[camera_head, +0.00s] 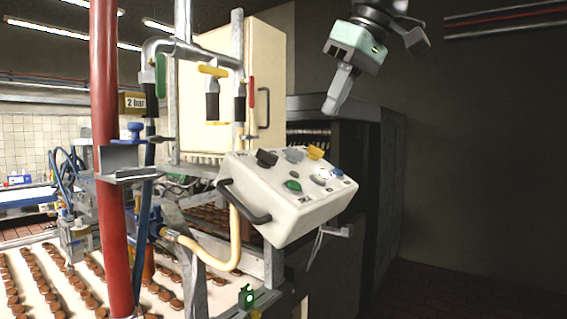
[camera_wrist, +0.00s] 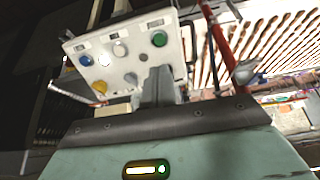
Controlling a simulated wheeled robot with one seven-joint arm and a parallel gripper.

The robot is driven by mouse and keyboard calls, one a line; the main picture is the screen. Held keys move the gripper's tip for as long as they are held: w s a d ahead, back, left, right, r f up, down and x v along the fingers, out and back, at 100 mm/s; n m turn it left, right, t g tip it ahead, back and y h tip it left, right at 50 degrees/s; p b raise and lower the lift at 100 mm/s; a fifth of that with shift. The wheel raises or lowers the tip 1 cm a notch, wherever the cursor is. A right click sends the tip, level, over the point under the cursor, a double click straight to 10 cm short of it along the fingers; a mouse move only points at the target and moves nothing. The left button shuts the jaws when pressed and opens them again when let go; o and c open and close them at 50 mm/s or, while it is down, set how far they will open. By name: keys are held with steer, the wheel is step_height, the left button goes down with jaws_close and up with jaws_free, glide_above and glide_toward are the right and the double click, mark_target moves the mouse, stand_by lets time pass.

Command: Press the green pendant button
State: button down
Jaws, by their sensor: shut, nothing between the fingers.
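The pendant is a cream-white box (camera_head: 300,212) with a tilted top panel and a dark handle on its front edge. Its green button (camera_head: 292,186) is low on the panel, left of a white knob (camera_head: 320,179). The button also shows in the wrist view (camera_wrist: 159,39), beyond my fingertips and uncovered. My gripper (camera_head: 330,108) is shut and empty, above and to the right of the pendant, pointing down and apart from it. In the wrist view my shut fingers (camera_wrist: 160,74) overlap the panel's near edge and hide part of it.
A black knob (camera_head: 266,158), a yellow knob (camera_head: 314,152) and a blue button (camera_head: 337,172) share the panel. A red post (camera_head: 105,180) and grey pipes stand to the left, by a conveyor of biscuits (camera_head: 40,270). A dark cabinet (camera_head: 375,160) stands behind right.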

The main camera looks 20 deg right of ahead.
mark_target(295, 184)
steer(key=shift+r, duration=0.1)
stand_by(0.3)
steer(key=p+x, duration=0.4)
steer(key=x, duration=0.9)
steer(key=shift+w+a+f, duration=0.1)
steer(key=shift+w+f, duration=0.1)
steer(key=shift+w, duration=0.05)
steer(key=shift+f, duration=0.15)
steer(key=shift+f, duration=0.1)
